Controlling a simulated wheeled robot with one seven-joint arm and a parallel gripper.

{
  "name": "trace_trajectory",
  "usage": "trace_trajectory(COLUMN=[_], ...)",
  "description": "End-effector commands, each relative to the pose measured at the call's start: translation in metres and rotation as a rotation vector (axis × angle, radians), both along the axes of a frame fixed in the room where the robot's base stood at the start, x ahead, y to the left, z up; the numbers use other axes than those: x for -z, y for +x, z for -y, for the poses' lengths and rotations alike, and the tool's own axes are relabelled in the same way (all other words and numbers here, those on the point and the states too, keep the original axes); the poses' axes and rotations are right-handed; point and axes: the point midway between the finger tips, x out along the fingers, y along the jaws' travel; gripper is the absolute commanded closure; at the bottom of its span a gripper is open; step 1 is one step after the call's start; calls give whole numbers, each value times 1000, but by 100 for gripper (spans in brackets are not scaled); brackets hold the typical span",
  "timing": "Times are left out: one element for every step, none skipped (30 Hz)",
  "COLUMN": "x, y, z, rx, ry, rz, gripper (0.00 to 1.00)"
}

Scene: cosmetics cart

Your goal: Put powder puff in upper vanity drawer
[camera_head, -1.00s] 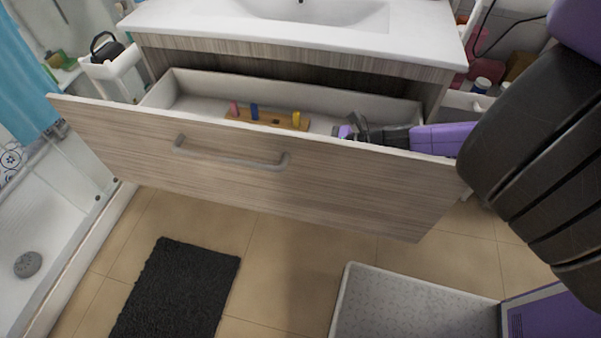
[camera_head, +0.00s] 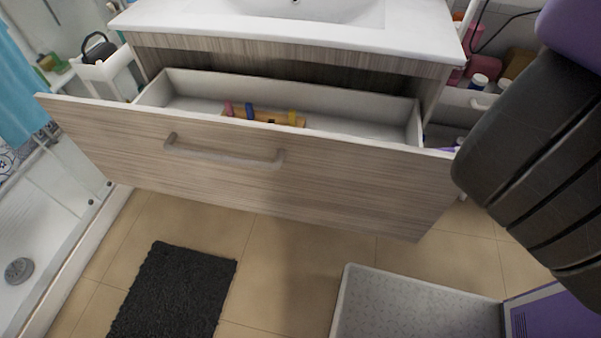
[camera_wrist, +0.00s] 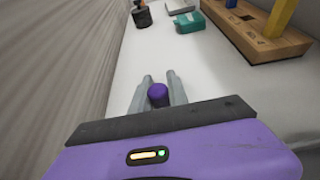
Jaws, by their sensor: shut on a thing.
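The open vanity drawer (camera_head: 250,170) has a wood-grain front with a grey handle and a pale inside. In the wrist view, my gripper (camera_wrist: 158,92) points along the pale drawer floor (camera_wrist: 125,60), beside the wood-grain front panel on the left. Its two grey fingers are shut on a small purple round-ended thing, which I take as the powder puff (camera_wrist: 158,95). Most of the puff is hidden between the fingers. In the head view the fingers and puff are hidden behind the drawer front; only a sliver of purple shows at its right end.
A wooden block with coloured pegs (camera_head: 270,118) lies inside the drawer; it also shows in the wrist view (camera_wrist: 260,35). A teal item (camera_wrist: 190,22) and a dark cup (camera_wrist: 141,16) stand farther along. The floor between puff and block is clear.

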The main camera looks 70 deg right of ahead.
Motion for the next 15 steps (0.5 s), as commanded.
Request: trace_trajectory(x=[0,1,2,3,3,2,2,2,2,2,2,2,2,2,2], y=[0,0,0,0,0,0,0,0,0,0,0,0,0,0,0], z=[0,0,0,0,0,0,0,0,0,0,0,0,0,0,0], rx=[0,0,0,1,1,1,1,1,1,0,0,0,0,0,0], ry=[0,0,0,0,0,1,1,1,0,0,0,0,0,0,0], rz=[0,0,0,0,0,0,0,0,0,0,0,0,0,0,0], gripper=[100,100,100,100,78,70,64,58,58,58,58,58,58,58,58])
